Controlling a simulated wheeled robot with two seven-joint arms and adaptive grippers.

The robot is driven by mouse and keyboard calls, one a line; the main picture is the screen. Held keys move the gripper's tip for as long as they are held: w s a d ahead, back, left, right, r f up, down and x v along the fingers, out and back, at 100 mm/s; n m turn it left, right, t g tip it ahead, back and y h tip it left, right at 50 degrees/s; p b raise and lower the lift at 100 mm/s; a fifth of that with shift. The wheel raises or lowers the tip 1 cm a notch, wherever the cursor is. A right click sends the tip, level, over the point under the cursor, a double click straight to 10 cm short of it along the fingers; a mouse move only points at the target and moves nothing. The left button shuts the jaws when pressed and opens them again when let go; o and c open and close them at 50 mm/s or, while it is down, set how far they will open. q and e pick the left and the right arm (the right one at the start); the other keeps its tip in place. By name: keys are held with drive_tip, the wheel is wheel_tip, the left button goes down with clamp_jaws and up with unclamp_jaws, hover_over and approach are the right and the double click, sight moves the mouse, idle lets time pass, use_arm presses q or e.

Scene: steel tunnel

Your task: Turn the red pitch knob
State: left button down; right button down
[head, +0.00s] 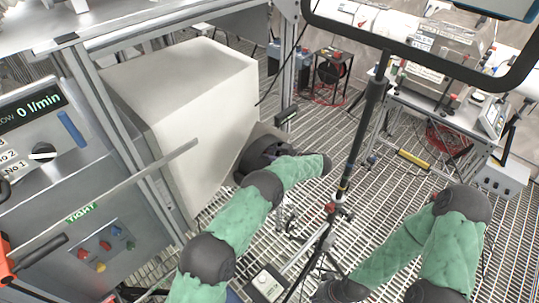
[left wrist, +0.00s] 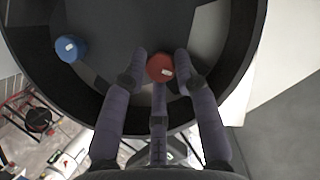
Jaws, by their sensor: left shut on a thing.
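In the left wrist view, a round red knob (left wrist: 160,67) with a small pale mark sits inside a dark round housing (left wrist: 248,50). My left gripper (left wrist: 162,70) has its fingers closed around the red knob, touching its sides. A blue knob (left wrist: 71,47) with a similar pale mark is apart from the fingers, to the left in the same housing. In the head view, my left arm reaches to a dark round part (head: 262,150) beside a large pale box; the fingers and knob cannot be made out there. My right arm bends down at lower right; its gripper's fingers are unclear.
The large pale box (head: 185,85) stands left of my left arm. A grey control panel (head: 50,195) with a flow display is at far left. A thin dark stand (head: 352,150) rises between my arms. Grated floor (head: 375,195) is open around it.

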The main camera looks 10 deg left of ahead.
use_arm(q)
drive_tip(key=c, duration=1)
unclamp_jaws()
drive_tip(key=shift+s+f, duration=0.15)
drive_tip(key=shift+f, duration=0.1)
drive_tip(key=shift+r, duration=0.1)
drive_tip(key=shift+r, duration=0.1)
